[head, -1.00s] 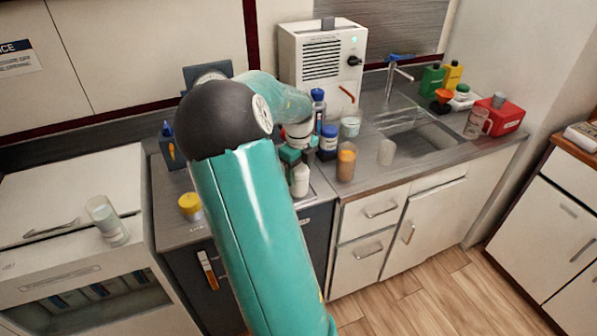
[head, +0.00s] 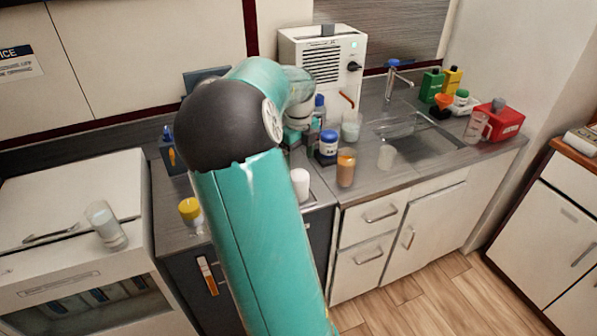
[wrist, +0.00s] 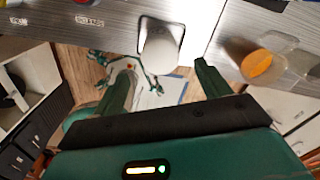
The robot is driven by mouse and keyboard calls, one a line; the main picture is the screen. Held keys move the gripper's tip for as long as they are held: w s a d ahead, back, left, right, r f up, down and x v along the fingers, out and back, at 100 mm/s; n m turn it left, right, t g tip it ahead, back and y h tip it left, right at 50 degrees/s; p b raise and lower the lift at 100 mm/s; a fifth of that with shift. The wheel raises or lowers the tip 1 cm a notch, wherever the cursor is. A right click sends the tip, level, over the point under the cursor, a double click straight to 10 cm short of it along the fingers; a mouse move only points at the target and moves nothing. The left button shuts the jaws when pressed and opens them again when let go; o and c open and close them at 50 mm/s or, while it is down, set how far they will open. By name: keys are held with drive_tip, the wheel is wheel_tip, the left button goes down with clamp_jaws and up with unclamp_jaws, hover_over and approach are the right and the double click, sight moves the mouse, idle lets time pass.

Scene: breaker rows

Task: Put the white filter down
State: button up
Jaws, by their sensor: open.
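The white filter (head: 300,183) is a small white cylinder standing on the dark counter near its front edge, just right of my arm in the head view. In the wrist view the filter (wrist: 161,50) stands on a small pale-edged plate, ahead of the fingertips. My gripper (wrist: 166,80) is open and empty, its two fingers spread either side of the filter's line and apart from it. In the head view my gripper is mostly hidden by my arm and sits behind and above the filter.
A jar of orange-brown stuff (head: 346,168) stands close to the right of the filter, with a blue-capped jar (head: 328,145) behind it. A yellow-lidded jar (head: 190,212) is left of my arm. A white machine (head: 322,62) stands at the back. The sink (head: 425,140) is at right.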

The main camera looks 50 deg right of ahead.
wheel_tip(320, 180, up, 5)
drive_tip(key=a+r+n+t+y, duration=0.1)
drive_tip(key=a+r+n+t, duration=0.1)
drive_tip(key=a+n, duration=0.95)
drive_tip(key=a+r+n+t, duration=0.1)
drive_tip(key=a+r+n, duration=0.1)
drive_tip(key=a+n, duration=0.9)
drive_tip(key=s+a+n+t, duration=0.1)
drive_tip(key=s+a+n, duration=0.1)
drive_tip(key=a+n, duration=0.3)
drive_tip(key=s+a+n, duration=0.3)
drive_tip(key=a+n, duration=0.1)
drive_tip(key=a, duration=0.3)
drive_tip(key=s+a+n+t+h, duration=0.1)
drive_tip(key=s+a+n, duration=0.1)
drive_tip(key=a+n, duration=0.3)
drive_tip(key=shift+s+a+f+n+t, duration=0.3)
drive_tip(key=shift+a+f+n, duration=0.1)
drive_tip(key=shift+a, duration=0.55)
